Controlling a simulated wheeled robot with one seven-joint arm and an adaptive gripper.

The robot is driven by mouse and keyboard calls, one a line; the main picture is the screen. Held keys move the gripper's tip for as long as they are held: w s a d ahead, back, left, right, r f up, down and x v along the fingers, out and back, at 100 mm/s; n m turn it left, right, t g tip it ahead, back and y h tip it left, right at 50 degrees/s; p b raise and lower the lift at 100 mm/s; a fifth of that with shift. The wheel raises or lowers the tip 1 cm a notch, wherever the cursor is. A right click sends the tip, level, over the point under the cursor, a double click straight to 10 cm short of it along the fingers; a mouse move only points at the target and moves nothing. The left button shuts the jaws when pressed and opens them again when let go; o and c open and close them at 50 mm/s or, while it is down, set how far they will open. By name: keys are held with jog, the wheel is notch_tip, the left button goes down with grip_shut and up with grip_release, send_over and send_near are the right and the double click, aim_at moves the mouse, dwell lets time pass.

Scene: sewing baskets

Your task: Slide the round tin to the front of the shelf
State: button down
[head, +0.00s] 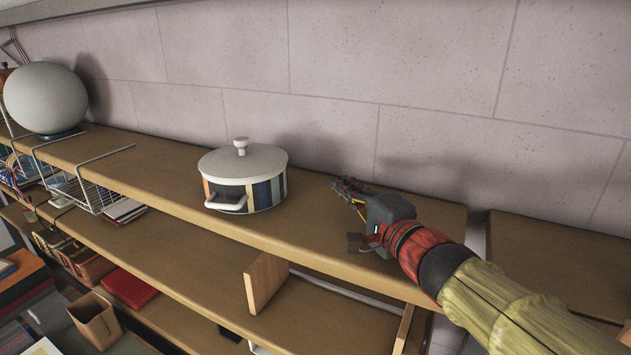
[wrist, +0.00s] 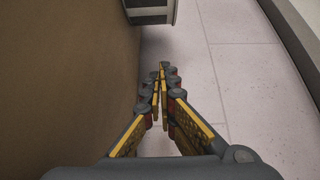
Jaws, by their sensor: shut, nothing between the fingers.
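The round tin (head: 243,178) is a white-lidded pot shape with a knob on top, striped sides and a white handle facing the front. It stands upright on the top shelf (head: 325,223), in the middle of the head view. Part of its striped side shows at the top edge of the wrist view (wrist: 150,9). My gripper (head: 338,183) is to the right of the tin, above the shelf toward the wall side, apart from the tin. Its fingers are shut and empty; in the wrist view the fingertips (wrist: 162,68) meet below the tin in the picture.
A round pale lamp (head: 45,97) stands at the far left of the top shelf. A wire basket (head: 90,190) hangs under the shelf at left. A grey wall (head: 330,60) runs behind. Lower shelves hold a wooden divider (head: 265,283) and a brown box (head: 95,320). The shelf between tin and gripper is clear.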

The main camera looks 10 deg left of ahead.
jog(key=x, duration=0.9)
jog(key=a, duration=0.2)
jog(key=s+a, duration=0.1)
jog(key=a, duration=0.1)
jog(key=shift+w, duration=0.1)
jog(key=a+b, duration=0.1)
jog(key=s+a+b, duration=0.1)
jog(key=a, duration=0.1)
jog(key=shift+s+a+f, duration=0.1)
jog(key=shift+s+f, duration=0.05)
jog(key=shift+s, duration=0.05)
jog(key=shift+s+a, duration=0.1)
jog(key=shift+a, duration=0.1)
